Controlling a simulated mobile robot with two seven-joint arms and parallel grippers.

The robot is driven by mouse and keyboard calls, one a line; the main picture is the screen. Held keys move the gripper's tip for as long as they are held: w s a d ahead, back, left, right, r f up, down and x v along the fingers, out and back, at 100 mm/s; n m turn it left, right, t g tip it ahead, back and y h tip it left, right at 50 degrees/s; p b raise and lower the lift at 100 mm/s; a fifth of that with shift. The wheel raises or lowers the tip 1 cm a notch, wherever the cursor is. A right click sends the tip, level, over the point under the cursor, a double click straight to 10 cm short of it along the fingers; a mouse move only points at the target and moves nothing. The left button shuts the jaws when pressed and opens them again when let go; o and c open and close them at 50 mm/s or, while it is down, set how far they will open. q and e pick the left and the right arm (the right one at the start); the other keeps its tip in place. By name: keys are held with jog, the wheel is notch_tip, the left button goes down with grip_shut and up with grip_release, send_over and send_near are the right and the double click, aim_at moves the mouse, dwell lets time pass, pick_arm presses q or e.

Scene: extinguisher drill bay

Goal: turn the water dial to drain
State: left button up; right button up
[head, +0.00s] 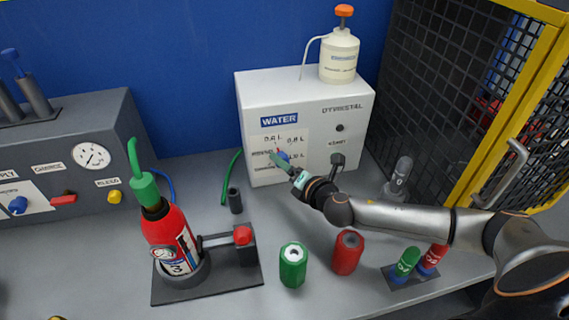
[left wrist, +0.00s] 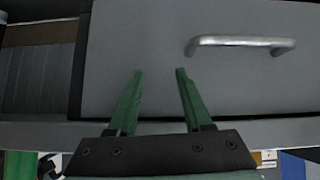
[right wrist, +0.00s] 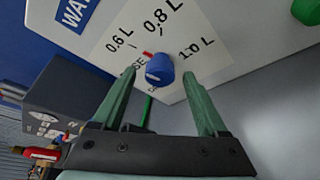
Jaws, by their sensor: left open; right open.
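The white water box (head: 256,88), labelled WATER, stands at the back of the bench. Its blue dial (right wrist: 160,70) shows in the right wrist view, with a red mark at its upper left, between the 0.6 L and 0.8 L labels. In the head view the dial (head: 282,153) is partly covered by my right gripper (head: 273,156). In the right wrist view that gripper (right wrist: 160,80) is open and empty, its green fingertips just short of the dial on either side. No drain label is readable. My left gripper (left wrist: 158,72) is open and empty before a grey drawer front.
A red extinguisher (head: 172,238) stands in a holder left of centre. Green (head: 292,268) and red (head: 347,254) caps stand below my right arm. A white bottle (head: 339,57) sits on the box. A yellow-framed mesh cage (head: 460,90) bounds the right. A drawer handle (left wrist: 240,42) is near my left gripper.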

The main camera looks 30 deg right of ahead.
jog(key=shift+w+f, duration=0.15)
jog(key=shift+w, duration=0.4)
grip_shut()
dwell(0.4)
